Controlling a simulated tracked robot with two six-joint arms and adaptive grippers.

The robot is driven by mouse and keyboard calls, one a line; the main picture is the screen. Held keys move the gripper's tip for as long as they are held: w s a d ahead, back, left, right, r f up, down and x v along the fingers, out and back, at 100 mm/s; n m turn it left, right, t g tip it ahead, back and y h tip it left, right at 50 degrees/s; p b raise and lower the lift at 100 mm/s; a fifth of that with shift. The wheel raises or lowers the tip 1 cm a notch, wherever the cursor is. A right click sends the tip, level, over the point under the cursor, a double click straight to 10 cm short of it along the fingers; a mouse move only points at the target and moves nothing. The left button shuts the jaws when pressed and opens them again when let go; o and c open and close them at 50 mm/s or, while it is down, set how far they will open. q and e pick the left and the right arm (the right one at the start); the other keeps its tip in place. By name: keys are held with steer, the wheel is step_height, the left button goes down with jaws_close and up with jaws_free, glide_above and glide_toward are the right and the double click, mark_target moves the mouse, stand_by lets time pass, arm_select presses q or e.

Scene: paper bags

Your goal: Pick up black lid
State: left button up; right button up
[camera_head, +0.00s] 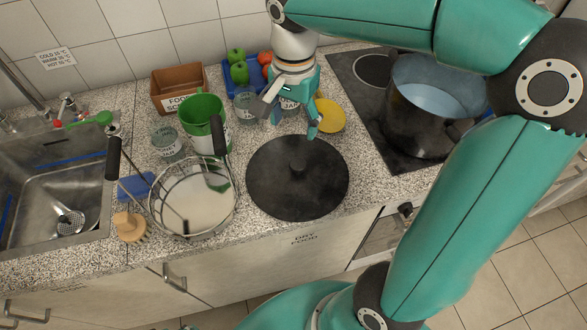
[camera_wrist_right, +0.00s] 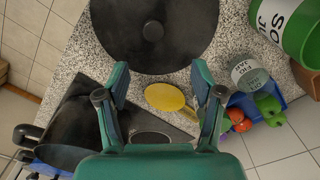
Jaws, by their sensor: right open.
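The black lid (camera_head: 297,186) is a large round dark disc with a small knob in its middle. It lies flat on the speckled counter, right of the wire basket in the head view. In the right wrist view the lid (camera_wrist_right: 150,45) fills the upper middle, its knob showing. My right gripper (camera_head: 290,122) is open and empty, just behind the lid's far edge and apart from its knob. Its two fingers (camera_wrist_right: 161,88) show spread in the right wrist view, pointing toward the lid. My left gripper does not show.
A wire basket (camera_head: 192,232) stands left of the lid. A large pot (camera_head: 430,138) is on the hob at right. The sink (camera_head: 30,215) is at left.

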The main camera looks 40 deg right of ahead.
mark_target(297, 163)
steer(key=f, duration=0.9)
steer(key=shift+s+d, duration=0.25)
steer(key=shift+s, duration=0.05)
steer(key=shift+s+a+f+p, duration=0.15)
steer(key=shift+f+p, duration=0.25)
steer(key=shift+f, duration=2.3)
steer(key=c, duration=1.2)
jaws_close()
steer(key=shift+r, duration=0.15)
